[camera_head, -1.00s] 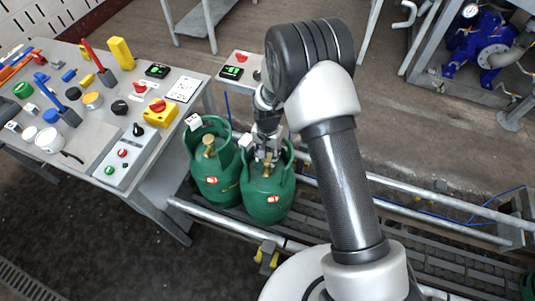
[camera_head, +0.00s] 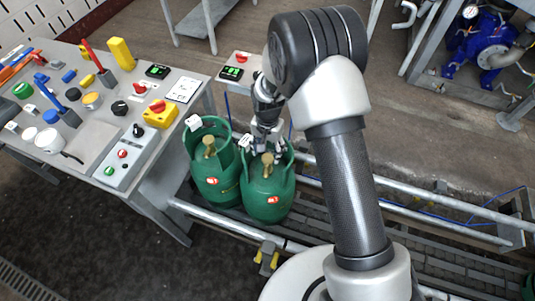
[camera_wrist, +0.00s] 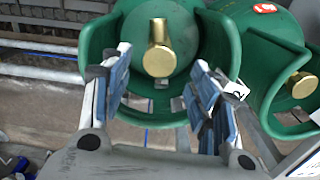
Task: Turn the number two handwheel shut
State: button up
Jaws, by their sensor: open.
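Two green gas cylinders with brass valves stand side by side. The right cylinder (camera_head: 268,205) in the head view carries a white tag (camera_wrist: 237,90) that seems to read 2 in the wrist view. Its brass handwheel (camera_head: 267,160) sits inside the collar; in the wrist view the brass handwheel (camera_wrist: 158,60) lies centred beyond my fingertips. My gripper (camera_head: 265,147) is open and empty above and behind this valve, its blue-padded fingers spread to either side and apart from the brass. The left cylinder (camera_head: 216,178) has its own brass valve (camera_head: 209,146).
The cylinders stand on a roller conveyor (camera_head: 400,240) with metal side rails (camera_head: 420,210). A workbench (camera_head: 90,140) with switches, knobs and tools is at left. The cylinder collars stand close around the valves. A blue pump (camera_head: 485,45) is at far right.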

notch_tip(320, 180, up, 9)
jog(key=shift+f, duration=0.2)
dwell(0.5)
notch_tip(320, 180, up, 11)
jog(key=n+t, duration=0.1)
send_over(268, 158)
jog(key=s+d, duration=0.3)
jog(key=d, duration=0.1)
jog(key=s+d+r+n+t, duration=0.1)
jog(key=s+d+r, duration=0.4)
jog(key=s+r, duration=0.3)
jog(key=s+d+r+n+t, duration=0.1)
jog(key=s+d+r, duration=0.1)
jog(key=s, duration=0.5)
jog(key=s+d+r+n+t, duration=0.1)
jog(key=s+d+r, duration=0.2)
jog(key=s, duration=0.5)
jog(key=shift+s+r+n+t, duration=0.15)
jog(key=shift+r+n+t, duration=0.15)
jog(key=shift+n, duration=0.1)
